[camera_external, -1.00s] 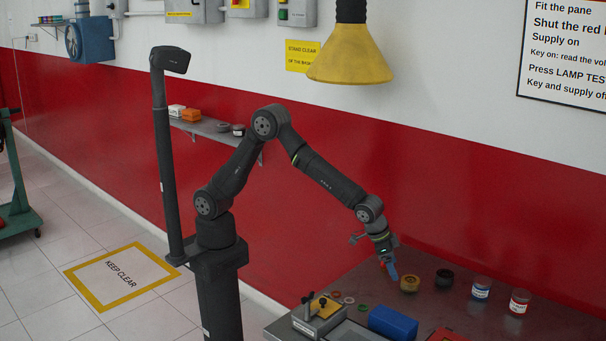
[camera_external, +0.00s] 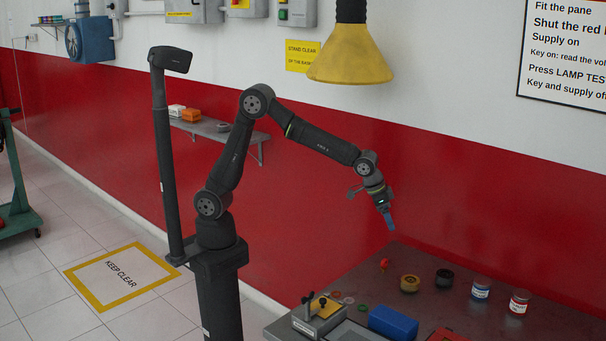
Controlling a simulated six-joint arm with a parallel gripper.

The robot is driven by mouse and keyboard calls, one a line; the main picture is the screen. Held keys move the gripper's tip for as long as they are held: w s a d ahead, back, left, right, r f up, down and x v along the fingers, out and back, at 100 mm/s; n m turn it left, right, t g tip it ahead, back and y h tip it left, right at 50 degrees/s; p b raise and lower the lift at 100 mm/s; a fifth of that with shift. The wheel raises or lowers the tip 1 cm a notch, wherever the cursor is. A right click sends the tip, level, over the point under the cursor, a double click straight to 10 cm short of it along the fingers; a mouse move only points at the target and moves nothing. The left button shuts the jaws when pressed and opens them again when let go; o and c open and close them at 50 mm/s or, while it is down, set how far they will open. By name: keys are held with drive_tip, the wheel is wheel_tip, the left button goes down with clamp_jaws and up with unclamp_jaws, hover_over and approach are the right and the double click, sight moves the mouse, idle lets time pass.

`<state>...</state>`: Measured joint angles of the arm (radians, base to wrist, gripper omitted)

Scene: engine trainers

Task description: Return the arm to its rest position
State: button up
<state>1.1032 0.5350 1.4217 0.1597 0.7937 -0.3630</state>
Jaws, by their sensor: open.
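My gripper (camera_external: 389,222) is at the end of my raised arm, in the air above the back left part of the bench (camera_external: 500,325). Its blue fingertips point down and slightly right, and it is open. I see nothing held between the fingers. The fingertips are clear of the bench and of everything on it. A small red object (camera_external: 384,264) stands on the bench below the gripper.
On the bench are a brass-coloured round part (camera_external: 409,284), a dark round part (camera_external: 444,278), a blue-labelled jar (camera_external: 481,288), a red-labelled jar (camera_external: 519,302), a blue block (camera_external: 393,322) and a clamp fixture (camera_external: 318,316). A wall shelf (camera_external: 215,132) is behind my arm.

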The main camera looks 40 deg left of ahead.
drive_tip(key=w+a+r+n, duration=0.1)
drive_tip(key=w+a+r, duration=0.3)
drive_tip(key=a, duration=0.5)
drive_tip(key=w+a+r+n, duration=0.1)
drive_tip(key=w+a+r, duration=0.3)
drive_tip(key=a, duration=0.5)
drive_tip(key=w+a+r+n+t+y, duration=0.1)
drive_tip(key=w+a+r, duration=0.3)
drive_tip(key=a, duration=0.5)
drive_tip(key=shift+w+r+n, duration=0.3)
drive_tip(key=shift+w+r, duration=0.05)
drive_tip(key=shift+w, duration=0.05)
